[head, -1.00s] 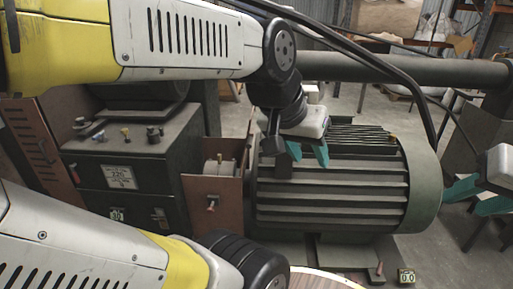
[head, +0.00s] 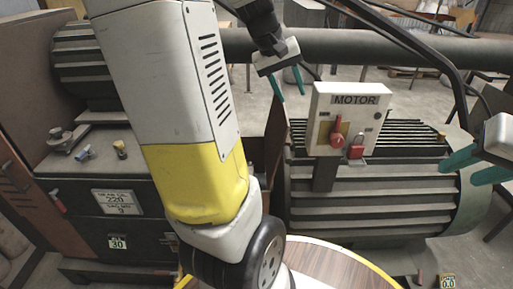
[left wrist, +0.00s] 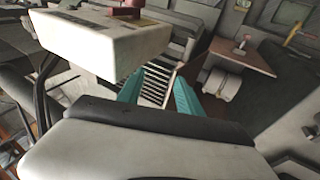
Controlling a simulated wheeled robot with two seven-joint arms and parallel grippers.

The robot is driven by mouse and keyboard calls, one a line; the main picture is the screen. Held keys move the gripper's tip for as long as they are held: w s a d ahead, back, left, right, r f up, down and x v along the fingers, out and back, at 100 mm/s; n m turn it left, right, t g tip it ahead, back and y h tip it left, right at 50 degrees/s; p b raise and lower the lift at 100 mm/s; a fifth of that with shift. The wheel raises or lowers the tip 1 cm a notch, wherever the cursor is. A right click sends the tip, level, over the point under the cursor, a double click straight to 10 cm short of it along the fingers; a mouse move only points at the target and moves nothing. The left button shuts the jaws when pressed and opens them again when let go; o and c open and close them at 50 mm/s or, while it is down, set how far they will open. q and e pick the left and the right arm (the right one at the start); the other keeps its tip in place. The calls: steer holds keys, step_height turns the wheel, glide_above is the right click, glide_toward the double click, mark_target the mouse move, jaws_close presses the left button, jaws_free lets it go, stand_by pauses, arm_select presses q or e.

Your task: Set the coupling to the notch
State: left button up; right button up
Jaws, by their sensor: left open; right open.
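My left gripper (head: 288,82) is open and empty, raised behind and left of the white MOTOR box (head: 320,112). In the left wrist view its teal fingers (left wrist: 158,97) are apart with the motor's fins far beyond. In the head view my left arm covers that area, and I cannot make out a notch. My right gripper (head: 474,166) is open and empty at the right edge.
The MOTOR box carries a red handle (head: 337,130) and a red padlock (head: 356,149), and stands before the green finned motor (head: 400,210). A thick pipe (head: 400,73) and cables cross behind. A round wooden top (head: 335,272) is in front.

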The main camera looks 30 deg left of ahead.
arm_select(q)
steer(key=w+a+f+n+g+y, duration=0.1)
steer(key=w+a+f+n, duration=0.2)
steer(key=w+a+f, duration=0.55)
steer(key=w+a+f+n+g+y, duration=0.1)
steer(key=w+a+f+n, duration=0.3)
steer(key=a+f, duration=0.75)
steer(key=a+f+g, duration=0.1)
steer(key=a+f, duration=0.2)
steer(key=f, duration=0.6)
steer(key=w+a+f+g+y, duration=0.1)
steer(key=a+f, duration=0.2)
steer(key=f, duration=0.5)
steer(key=w+a+f+g, duration=0.1)
steer(key=a+f, duration=0.2)
steer(key=f, duration=0.6)
steer(key=shift+w+a+f, duration=0.1)
steer(key=shift+a+f, duration=0.25)
steer(key=shift+f, duration=0.65)
jaws_close()
